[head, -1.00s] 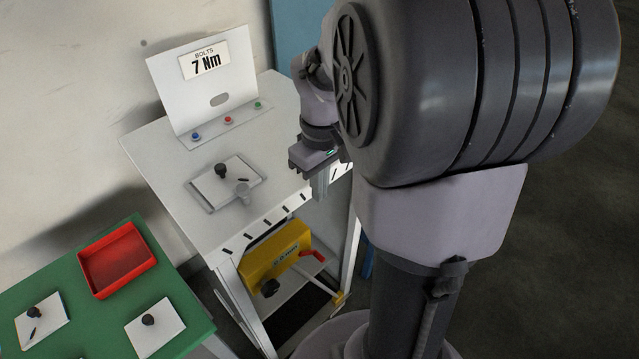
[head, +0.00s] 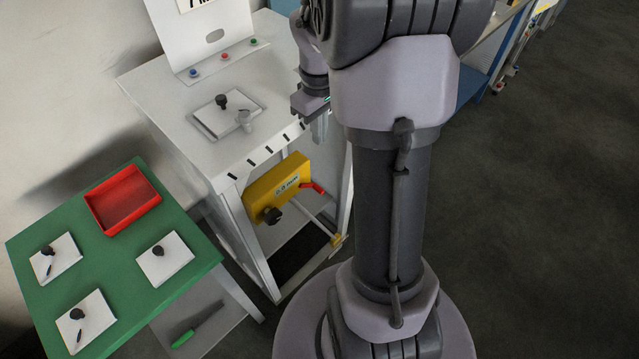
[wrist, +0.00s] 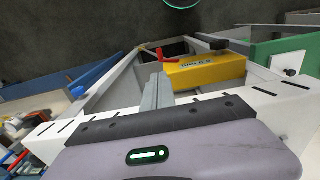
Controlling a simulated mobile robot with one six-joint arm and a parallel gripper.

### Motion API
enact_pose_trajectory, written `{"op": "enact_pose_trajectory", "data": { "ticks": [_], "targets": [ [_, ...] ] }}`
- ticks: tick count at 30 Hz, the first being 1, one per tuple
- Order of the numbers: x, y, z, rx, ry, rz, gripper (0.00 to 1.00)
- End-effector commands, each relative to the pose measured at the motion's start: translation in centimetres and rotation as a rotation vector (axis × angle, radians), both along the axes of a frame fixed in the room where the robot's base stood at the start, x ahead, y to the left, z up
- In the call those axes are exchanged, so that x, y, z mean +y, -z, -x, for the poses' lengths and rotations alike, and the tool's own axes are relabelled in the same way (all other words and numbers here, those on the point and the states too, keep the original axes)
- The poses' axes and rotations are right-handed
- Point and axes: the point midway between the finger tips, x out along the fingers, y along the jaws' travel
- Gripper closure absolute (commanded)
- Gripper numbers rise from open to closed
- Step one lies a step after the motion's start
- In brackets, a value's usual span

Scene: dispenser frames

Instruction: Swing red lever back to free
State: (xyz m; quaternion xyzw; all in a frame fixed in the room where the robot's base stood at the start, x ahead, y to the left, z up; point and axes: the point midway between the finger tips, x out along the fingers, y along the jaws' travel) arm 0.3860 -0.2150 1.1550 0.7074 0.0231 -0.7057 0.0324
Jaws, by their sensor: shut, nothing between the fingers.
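The red lever (head: 313,187) sticks out from the right end of a yellow box (head: 277,188) mounted below the top of the white stand. In the wrist view the red lever (wrist: 166,55) shows at the left end of the yellow box (wrist: 207,70), a little beyond my fingertips. My gripper (head: 319,128) is by the right front edge of the white stand's top, above the lever and apart from it. In the wrist view my gripper (wrist: 157,92) has its fingers together, with nothing between them. A black knob (head: 271,215) is on the box's left end.
The white stand's top (head: 165,95) carries a plate with a black knob and a panel with coloured buttons. A green table (head: 120,270) with a red tray (head: 152,204) stands at left. Slotted top edge and legs of the stand surround the box.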

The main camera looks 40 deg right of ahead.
Motion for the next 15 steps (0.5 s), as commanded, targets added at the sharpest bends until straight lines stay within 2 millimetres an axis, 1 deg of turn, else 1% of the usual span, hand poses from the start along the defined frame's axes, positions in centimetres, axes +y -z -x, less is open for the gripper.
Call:
{"op": "enact_pose_trajectory", "data": {
  "ticks": [1, 15],
  "targets": [
    [0.0, 1.5, 0.1, 0.003, 0.0, -0.002, 1.0],
    [-0.1, 11.8, 0.0, 0.002, 0.0, -0.001, 1.0]
  ]
}}
